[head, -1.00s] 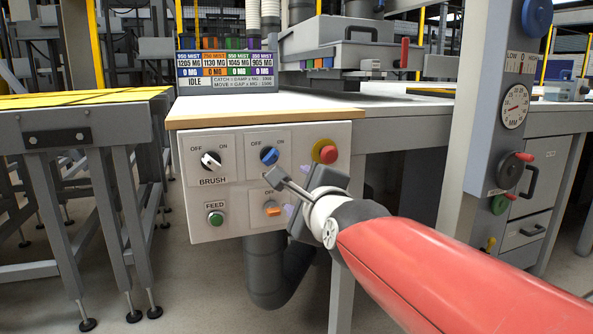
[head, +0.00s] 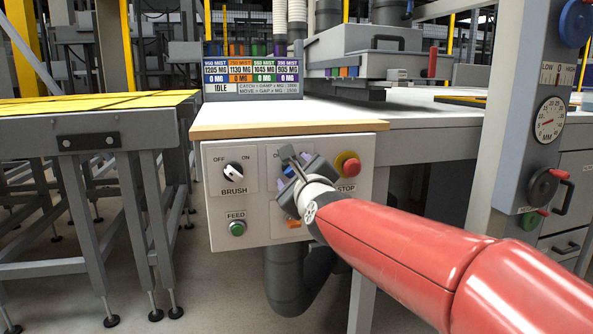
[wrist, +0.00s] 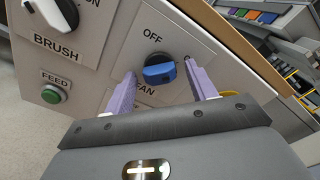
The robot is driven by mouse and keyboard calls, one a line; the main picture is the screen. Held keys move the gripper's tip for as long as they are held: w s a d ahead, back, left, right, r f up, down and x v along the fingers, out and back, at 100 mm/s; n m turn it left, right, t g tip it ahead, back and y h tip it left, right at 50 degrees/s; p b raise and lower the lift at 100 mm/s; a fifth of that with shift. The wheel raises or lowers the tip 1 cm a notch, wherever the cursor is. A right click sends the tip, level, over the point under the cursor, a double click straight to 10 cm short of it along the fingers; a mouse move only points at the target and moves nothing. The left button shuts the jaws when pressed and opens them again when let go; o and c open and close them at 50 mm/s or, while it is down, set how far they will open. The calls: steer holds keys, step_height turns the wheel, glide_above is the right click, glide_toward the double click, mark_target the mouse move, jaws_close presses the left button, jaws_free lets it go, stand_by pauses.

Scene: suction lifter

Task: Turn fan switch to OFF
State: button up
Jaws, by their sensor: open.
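The fan switch is a blue rotary knob (wrist: 159,74) on a light panel (head: 226,207), with OFF printed above it and a partly covered FAN label below. In the wrist view its blue bar lies roughly across the picture. The ON label is hidden, and I cannot tell exactly which mark the knob points to. My gripper (head: 286,176) is open in front of the panel and hides most of the knob in the head view. In the wrist view its two purple fingers stand one on each side of the knob, with visible gaps and no clear contact.
The brush switch (head: 233,170) and green feed button (head: 237,229) are left of my gripper. A red stop button (head: 351,167) sits close to its right. An orange switch (head: 293,223) is partly hidden below. The wooden table edge (head: 290,128) overhangs the panel.

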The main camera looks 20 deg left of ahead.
steer(key=shift+c, duration=0.2)
steer(key=c, duration=0.9)
steer(key=shift+n, duration=0.3)
steer(key=shift+r+n+p, duration=0.15)
steer(key=shift+n+p, duration=0.1)
steer(key=shift+n, duration=4.05)
steer(key=shift+r+n+p, duration=0.1)
steer(key=shift+n+p, duration=0.15)
steer(key=shift+n, duration=4.05)
